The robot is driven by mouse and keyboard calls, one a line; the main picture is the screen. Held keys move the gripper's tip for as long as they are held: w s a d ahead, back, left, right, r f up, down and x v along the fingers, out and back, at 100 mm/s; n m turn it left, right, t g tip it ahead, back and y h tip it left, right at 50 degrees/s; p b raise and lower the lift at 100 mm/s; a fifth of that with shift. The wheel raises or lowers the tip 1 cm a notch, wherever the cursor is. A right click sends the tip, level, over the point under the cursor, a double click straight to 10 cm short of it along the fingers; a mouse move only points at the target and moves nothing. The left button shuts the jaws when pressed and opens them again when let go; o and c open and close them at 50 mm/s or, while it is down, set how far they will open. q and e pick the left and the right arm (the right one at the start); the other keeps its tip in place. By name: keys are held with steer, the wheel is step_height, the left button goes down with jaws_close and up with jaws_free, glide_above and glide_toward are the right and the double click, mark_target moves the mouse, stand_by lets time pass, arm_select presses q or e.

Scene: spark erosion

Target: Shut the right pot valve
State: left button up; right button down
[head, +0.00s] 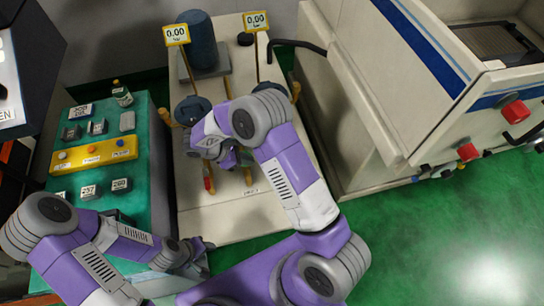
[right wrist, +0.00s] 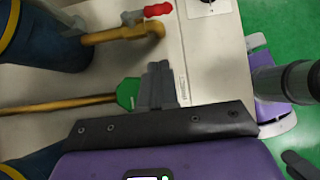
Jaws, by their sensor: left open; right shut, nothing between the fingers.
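Two dark blue pots stand on the pale bench, the left pot (head: 192,109) and the right pot (head: 268,88), which my right arm largely covers. My right gripper (right wrist: 160,83) is shut and empty over the bench in front of the pots. Its fingertips are beside a flat green piece (right wrist: 128,93) on a brass-coloured rod (right wrist: 62,104); I cannot tell whether they touch. A red valve handle (right wrist: 157,10) sits on another brass pipe; it also shows in the head view (head: 209,184). My right forearm hides much of the right valve. My left gripper (head: 203,257) is open, low at left.
A green console (head: 140,205) with a yellow button strip (head: 92,153) stands at left. A large beige machine (head: 365,110) with red knobs (head: 515,111) stands at right. Two gauges (head: 176,34) (head: 255,21) read 0.00. A blue cylinder (head: 200,42) stands behind the pots.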

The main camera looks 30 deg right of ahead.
arm_select(q)
steer(key=shift+s, duration=0.25)
arm_select(e)
steer(key=s+d+r+x, duration=0.1)
steer(key=x, duration=1.2)
steer(key=shift+d+r, duration=0.3)
steer(key=shift+d, duration=0.15)
arm_select(q)
steer(key=shift+s, duration=0.1)
arm_select(e)
steer(key=shift+w+d, duration=0.1)
